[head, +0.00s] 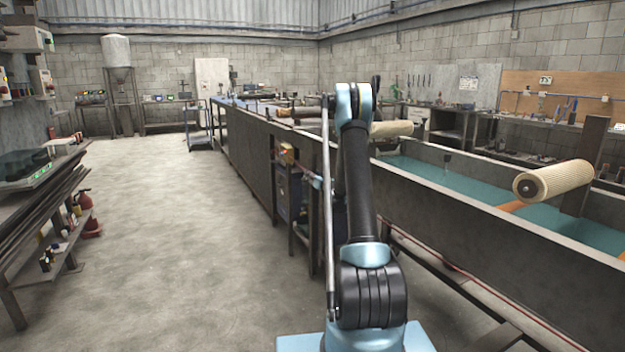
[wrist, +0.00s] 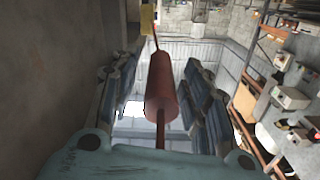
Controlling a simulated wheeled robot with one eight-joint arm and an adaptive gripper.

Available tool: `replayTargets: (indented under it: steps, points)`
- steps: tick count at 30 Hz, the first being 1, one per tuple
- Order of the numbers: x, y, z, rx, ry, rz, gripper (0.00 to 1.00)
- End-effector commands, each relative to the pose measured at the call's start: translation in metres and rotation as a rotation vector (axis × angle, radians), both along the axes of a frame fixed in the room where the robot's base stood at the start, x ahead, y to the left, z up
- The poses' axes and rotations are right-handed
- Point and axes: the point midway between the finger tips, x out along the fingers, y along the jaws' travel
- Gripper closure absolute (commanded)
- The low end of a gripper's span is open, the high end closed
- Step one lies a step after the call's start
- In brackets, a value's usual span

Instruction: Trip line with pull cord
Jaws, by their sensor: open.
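In the wrist view, a dark red cylindrical handle (wrist: 161,88) lies between the two fingers of my gripper (wrist: 160,64). The fingers are open, one on each side, with visible gaps, so they do not appear to touch it. A thin red cord (wrist: 156,42) joins the far end of the handle to a small yellow box (wrist: 148,18) at the top. A red cord or rod also leaves its near end (wrist: 160,136). In the head view my gripper is hidden behind my arm, and I cannot make out the handle.
A long grey tank (head: 470,215) with teal liquid runs along the right. A ribbed roller (head: 553,181) is above it. The concrete floor (head: 165,215) is clear on the left.

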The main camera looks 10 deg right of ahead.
Motion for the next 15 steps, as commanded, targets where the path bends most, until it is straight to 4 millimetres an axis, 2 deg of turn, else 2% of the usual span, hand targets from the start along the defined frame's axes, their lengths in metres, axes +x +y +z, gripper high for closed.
replayTargets:
  steps: [4,12,13,15]
  points:
    - [0.0070,0.0026,0.0000,0.000,0.000,0.001,0.57]
    - [0.0082,0.0028,0.0000,0.000,0.000,0.000,0.57]
    - [0.0083,0.0027,0.0000,0.000,0.000,0.000,0.59]
    - [0.0082,0.0027,0.0000,0.000,0.000,0.000,0.75]
